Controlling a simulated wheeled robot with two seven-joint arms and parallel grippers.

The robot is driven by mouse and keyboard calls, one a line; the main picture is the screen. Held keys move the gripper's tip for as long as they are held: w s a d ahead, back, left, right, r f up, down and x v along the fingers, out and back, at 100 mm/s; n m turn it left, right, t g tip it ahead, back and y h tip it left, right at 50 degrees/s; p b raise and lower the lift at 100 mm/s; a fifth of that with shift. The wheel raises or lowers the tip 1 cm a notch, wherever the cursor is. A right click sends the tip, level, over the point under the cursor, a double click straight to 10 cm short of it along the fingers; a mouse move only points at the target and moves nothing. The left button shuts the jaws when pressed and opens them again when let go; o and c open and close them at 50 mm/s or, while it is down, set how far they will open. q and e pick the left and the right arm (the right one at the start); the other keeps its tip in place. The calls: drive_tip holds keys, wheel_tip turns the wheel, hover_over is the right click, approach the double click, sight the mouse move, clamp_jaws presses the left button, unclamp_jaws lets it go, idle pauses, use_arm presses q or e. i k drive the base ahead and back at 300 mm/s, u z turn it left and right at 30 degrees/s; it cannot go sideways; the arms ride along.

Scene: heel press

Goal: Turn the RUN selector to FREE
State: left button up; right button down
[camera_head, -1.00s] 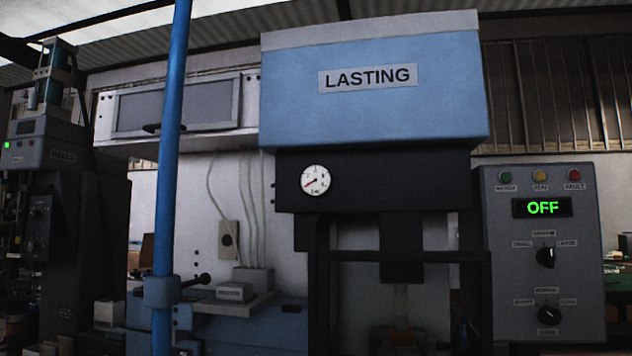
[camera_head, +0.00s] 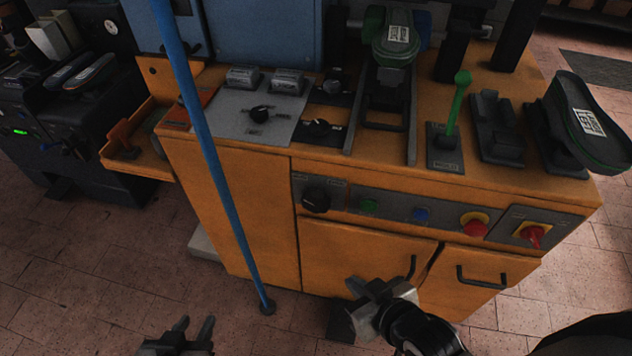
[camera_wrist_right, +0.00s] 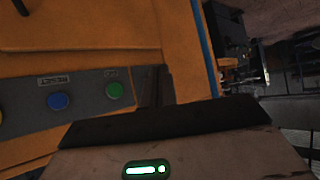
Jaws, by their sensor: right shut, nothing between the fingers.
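A large black selector knob (camera_head: 316,199) sits at the left end of the grey strip on the orange cabinet's front. My right gripper (camera_head: 372,292) is shut and empty, low in front of the cabinet doors in the head view. My left gripper (camera_head: 186,334) is open and empty over the floor at the bottom left.
The front strip also holds a green button (camera_head: 368,206), a blue button (camera_head: 422,214), a red mushroom button (camera_head: 474,224) and a red switch (camera_head: 533,235). A blue pole (camera_head: 215,165) stands before the cabinet's left side. A green lever (camera_head: 456,108) rises from the top.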

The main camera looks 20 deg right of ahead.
sight(315, 200)
drive_tip(key=z, duration=1.95)
drive_tip(key=k, duration=1.9)
drive_tip(key=u, duration=1.5)
drive_tip(key=i, duration=0.95)
drive_tip(key=z, duration=0.05)
